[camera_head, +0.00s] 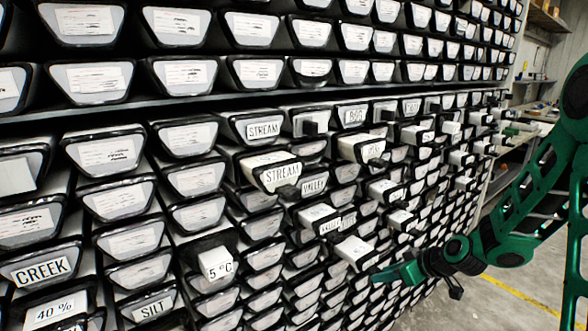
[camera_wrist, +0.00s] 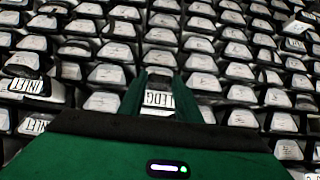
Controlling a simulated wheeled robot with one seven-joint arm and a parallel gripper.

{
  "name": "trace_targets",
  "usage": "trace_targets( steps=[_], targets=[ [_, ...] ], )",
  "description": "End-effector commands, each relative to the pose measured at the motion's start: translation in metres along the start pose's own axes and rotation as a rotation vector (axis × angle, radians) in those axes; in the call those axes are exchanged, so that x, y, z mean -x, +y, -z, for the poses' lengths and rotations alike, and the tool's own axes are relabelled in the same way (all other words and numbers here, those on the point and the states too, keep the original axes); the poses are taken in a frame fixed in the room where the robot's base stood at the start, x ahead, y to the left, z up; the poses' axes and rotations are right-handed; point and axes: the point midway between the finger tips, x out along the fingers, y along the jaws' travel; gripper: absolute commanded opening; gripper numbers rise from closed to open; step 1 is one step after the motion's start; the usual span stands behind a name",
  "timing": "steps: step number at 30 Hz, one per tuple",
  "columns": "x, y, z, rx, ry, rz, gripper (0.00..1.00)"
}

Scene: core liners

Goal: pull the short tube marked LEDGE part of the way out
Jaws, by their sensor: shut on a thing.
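The short tube marked LEDG, its last letter hidden, shows in the wrist view (camera_wrist: 160,99). Its white label sits between the two green fingers of my gripper (camera_wrist: 160,92), which is shut on the tube's end. In the head view my green gripper (camera_head: 384,276) reaches in from the right to the lower right part of the rack. The LEDGE label cannot be read there. How far the tube stands out of its slot I cannot tell.
The rack holds many black-rimmed tubes with white labels. Several stick out, such as STREAM (camera_head: 281,178), 5 °C (camera_head: 215,263) and a pale-topped one (camera_head: 357,252) just left of my gripper. Open floor with a yellow line (camera_head: 520,294) lies at the right.

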Motion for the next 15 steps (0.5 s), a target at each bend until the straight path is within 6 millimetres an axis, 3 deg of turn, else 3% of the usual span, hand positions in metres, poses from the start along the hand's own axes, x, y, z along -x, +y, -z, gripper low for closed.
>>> trace_targets(
  steps=[15],
  targets=[
    [0.025, 0.001, -0.024, 0.0, 0.001, -0.002, 0.0]
  ],
)
